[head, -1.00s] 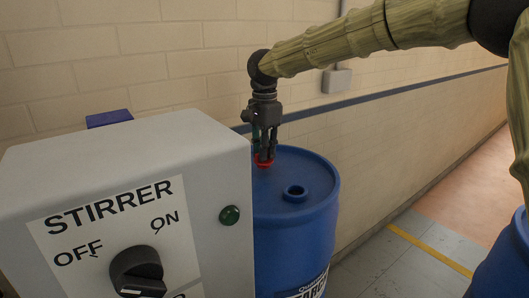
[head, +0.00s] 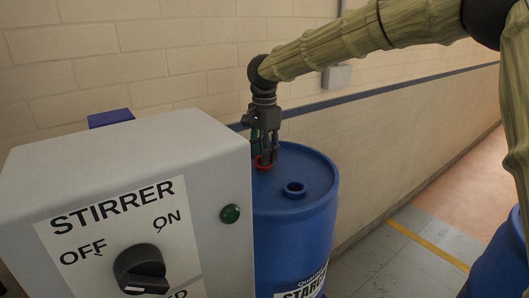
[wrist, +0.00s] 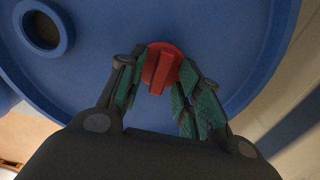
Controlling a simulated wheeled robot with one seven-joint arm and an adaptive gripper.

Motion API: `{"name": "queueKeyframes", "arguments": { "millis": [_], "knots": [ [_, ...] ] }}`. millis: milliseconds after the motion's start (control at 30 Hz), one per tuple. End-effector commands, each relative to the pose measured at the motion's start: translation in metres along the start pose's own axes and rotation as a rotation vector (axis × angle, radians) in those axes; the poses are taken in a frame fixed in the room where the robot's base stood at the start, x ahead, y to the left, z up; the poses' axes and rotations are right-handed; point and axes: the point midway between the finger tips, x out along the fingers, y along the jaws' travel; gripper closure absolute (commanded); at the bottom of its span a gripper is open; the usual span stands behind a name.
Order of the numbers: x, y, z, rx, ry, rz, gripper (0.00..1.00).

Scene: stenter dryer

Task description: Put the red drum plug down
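The red drum plug (head: 263,162) rests on the top of the blue drum (head: 315,175), towards the back left. In the wrist view the plug (wrist: 162,70) is a round disc with a raised bar facing up. My gripper (head: 265,155) is right over it, pointing down. In the wrist view the green-padded fingers of my gripper (wrist: 161,72) stand on both sides of the plug, with gaps between the pads and its bar. The gripper is open. The fingers partly hide the plug in the head view.
The drum's open bung hole (head: 295,189) is to the right of the plug, with clear lid around it. The grey stirrer control box (head: 130,150) stands close on the left. A brick wall (head: 190,60) runs behind. Another blue drum (head: 497,262) is at the lower right.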

Motion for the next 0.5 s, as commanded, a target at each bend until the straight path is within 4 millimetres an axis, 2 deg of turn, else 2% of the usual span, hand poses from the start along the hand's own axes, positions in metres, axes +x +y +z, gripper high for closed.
{"name": "queueKeyframes", "arguments": {
  "millis": [133,233,500],
  "knots": [
    [-0.003,0.0,0.0,0.001,0.001,-0.001,0.66],
    [-0.012,-0.001,0.0,0.0,-0.001,-0.004,0.66],
    [-0.058,-0.001,0.0,0.001,-0.001,-0.004,0.66]
  ]
}}
